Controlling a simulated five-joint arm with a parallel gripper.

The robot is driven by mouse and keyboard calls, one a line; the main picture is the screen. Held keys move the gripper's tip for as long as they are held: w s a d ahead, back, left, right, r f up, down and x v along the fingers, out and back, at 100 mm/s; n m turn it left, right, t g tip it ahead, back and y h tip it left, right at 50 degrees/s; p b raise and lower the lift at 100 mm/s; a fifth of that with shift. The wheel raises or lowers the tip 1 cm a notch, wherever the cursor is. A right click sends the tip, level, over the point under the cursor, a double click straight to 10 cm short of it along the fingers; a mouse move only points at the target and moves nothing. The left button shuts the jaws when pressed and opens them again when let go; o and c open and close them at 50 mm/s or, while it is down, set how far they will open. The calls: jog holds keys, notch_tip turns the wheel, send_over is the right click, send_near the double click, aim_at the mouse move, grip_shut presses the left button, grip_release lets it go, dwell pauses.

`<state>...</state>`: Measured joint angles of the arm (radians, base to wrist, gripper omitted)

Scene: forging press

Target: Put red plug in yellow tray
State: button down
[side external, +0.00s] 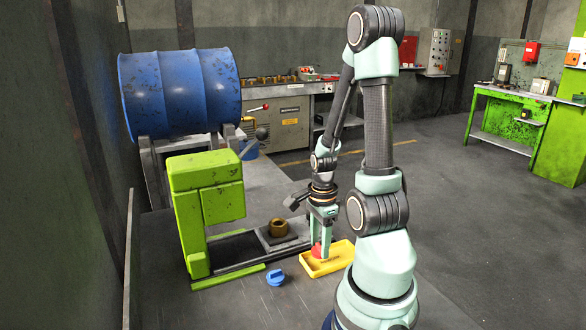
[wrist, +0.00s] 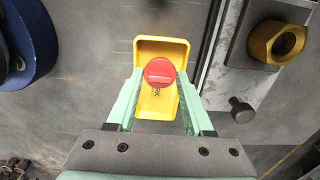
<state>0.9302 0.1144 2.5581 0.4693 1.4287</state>
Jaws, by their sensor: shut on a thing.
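The red plug (side external: 316,251) is between the fingers of my gripper (side external: 323,240), at the left part of the yellow tray (side external: 341,262) in the side view. In the wrist view the red plug (wrist: 159,72) sits between the two green fingertips of my gripper (wrist: 160,78). The yellow tray (wrist: 183,52) lies below it and shows around it. My gripper is shut on the red plug. Whether the plug touches the tray floor I cannot tell.
A blue plug (side external: 276,278) lies on the table left of the tray; a blue round thing also shows in the wrist view (wrist: 38,45). A brass ring (side external: 278,228) sits on the press bed beside the green press (side external: 207,195).

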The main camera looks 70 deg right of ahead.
aim_at(319, 245)
jog(key=shift+f, duration=0.95)
jog(key=shift+f, duration=0.1)
jog(key=shift+c, duration=1.4)
grip_release()
notch_tip(319, 245, up, 12)
jog(key=w+a+r+n+t, duration=0.2)
jog(key=w+a+r+n, duration=0.3)
jog(key=a+n, duration=0.5)
jog(key=w+a+r+n+t, duration=0.3)
jog(key=w+a+r+n, duration=0.2)
jog(key=n, duration=1.2)
jog(key=w+a, duration=0.3)
jog(key=a, duration=0.2)
jog(key=shift+w+r+t, duration=0.25)
jog(key=shift+r+t, duration=0.05)
jog(key=shift+r, duration=0.05)
